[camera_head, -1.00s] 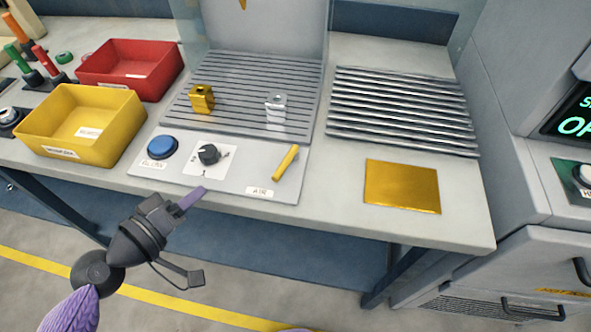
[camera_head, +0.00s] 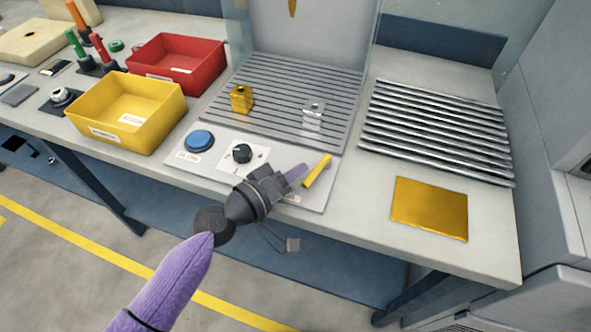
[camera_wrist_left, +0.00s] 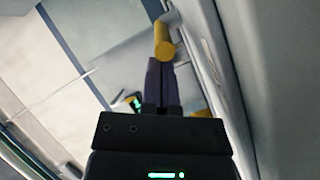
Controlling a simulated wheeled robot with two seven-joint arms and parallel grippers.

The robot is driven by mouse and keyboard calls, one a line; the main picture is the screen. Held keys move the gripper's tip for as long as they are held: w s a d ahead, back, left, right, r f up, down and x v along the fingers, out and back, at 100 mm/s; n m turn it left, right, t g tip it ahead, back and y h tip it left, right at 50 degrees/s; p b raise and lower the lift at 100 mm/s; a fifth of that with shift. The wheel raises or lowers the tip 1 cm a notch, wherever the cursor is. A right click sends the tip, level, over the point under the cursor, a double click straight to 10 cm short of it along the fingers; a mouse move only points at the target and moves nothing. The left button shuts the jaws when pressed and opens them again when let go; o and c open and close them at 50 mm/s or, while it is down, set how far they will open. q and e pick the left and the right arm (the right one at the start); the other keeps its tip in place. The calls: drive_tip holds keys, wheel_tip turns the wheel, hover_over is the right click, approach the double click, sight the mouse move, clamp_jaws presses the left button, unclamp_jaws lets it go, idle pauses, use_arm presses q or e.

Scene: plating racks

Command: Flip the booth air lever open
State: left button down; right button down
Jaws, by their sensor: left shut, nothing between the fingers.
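The booth air lever is a yellow bar (camera_head: 317,171) at the right end of the grey control panel (camera_head: 216,176), tilted with its upper end to the right. My left gripper (camera_head: 298,174) is shut and empty, its purple fingertips just left of the lever. In the left wrist view the closed fingers (camera_wrist_left: 162,80) point at the round yellow end of the lever (camera_wrist_left: 164,48), which shows just past the tips. I cannot tell whether they touch. The gripper partly covers the label below the lever. My right gripper is not in view.
A black knob (camera_head: 242,154) and a blue button (camera_head: 199,140) sit left of the lever. Behind, a slatted grate (camera_head: 270,90) holds a gold block (camera_head: 241,99) and a silver block (camera_head: 313,115). A gold plate (camera_head: 429,207) lies right. Yellow (camera_head: 125,112) and red (camera_head: 177,63) bins stand left.

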use_arm(q)
drive_tip(key=shift+d, duration=0.1)
drive_tip(key=shift+s+d+r+n+t+y+p, duration=0.1)
drive_tip(key=shift+s+r+n+t+y+p, duration=0.1)
drive_tip(key=shift+n+t+y+p, duration=0.5)
drive_tip(key=shift+s+d+f, duration=0.1)
drive_tip(key=shift+s+d, duration=0.6)
drive_tip(key=shift+d, duration=0.05)
drive_tip(key=shift+a+f, duration=0.15)
